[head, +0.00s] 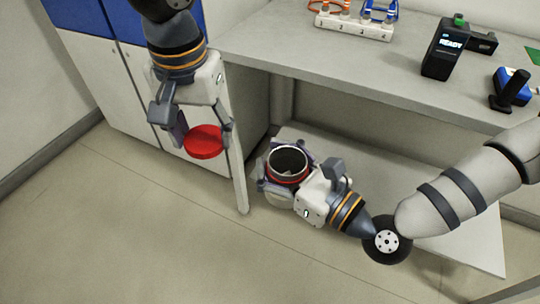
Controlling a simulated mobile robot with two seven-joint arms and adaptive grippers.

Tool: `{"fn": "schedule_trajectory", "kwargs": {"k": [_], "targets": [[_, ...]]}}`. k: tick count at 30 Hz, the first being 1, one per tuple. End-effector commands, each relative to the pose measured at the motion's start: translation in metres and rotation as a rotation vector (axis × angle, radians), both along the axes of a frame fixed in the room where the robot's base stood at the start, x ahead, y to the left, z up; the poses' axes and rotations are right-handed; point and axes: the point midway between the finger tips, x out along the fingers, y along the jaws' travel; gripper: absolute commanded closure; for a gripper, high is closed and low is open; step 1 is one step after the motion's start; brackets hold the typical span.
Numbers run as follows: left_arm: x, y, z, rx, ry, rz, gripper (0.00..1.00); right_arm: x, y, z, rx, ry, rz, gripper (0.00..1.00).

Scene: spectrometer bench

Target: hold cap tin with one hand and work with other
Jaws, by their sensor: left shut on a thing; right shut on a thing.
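A round red lid (204,143) is held flat between the fingers of my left gripper (203,134), in front of the cabinet and left of the bench leg. My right gripper (286,178) is shut around the cap tin (288,158). The tin is upright with its top open; a dark interior, a pale rim and a red band below the rim show. Something pale shows inside, too small to identify. The lid is apart from the tin, to its left. The fingers hide much of the tin's side.
On the bench (300,58) stand a white numbered rack (354,27) with coloured cables, a black device (444,50) reading "READY", and a blue and black item (511,88). A lower white shelf (440,215) lies under my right arm. Open floor is in front.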

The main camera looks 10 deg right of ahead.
Motion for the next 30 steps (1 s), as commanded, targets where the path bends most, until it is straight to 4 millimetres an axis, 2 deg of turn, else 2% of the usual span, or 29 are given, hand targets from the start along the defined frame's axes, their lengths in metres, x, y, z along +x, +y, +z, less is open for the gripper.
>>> {"fn": "schedule_trajectory", "kwargs": {"k": [1,6,9,12,16,25,30], "targets": [[-0.003,-0.019,0.008,-0.005,-0.001,-0.041,0.53,0.0,0.0,0.001,0.001,-0.001,0.0,1.0],[-0.022,-0.076,0.033,-0.019,0.008,-0.175,0.53,0.0,0.0,0.001,0.001,-0.001,0.0,1.0],[-0.034,-0.102,0.045,-0.028,0.013,-0.238,0.53,0.0,0.0,0.001,0.001,-0.001,0.0,1.0],[-0.044,-0.118,0.054,-0.034,0.019,-0.28,0.53,0.0,0.0,0.001,0.001,-0.001,0.0,1.0],[-0.05,-0.128,0.06,-0.038,0.023,-0.307,0.53,0.0,0.0,0.001,0.001,-0.001,0.0,1.0],[-0.051,-0.129,0.061,-0.039,0.023,-0.31,0.53,0.0,0.0,0.001,0.001,-0.001,0.0,1.0],[-0.051,-0.129,0.051,-0.037,0.025,-0.31,0.53,0.0,0.0,0.001,0.001,-0.001,0.0,1.0]]}}
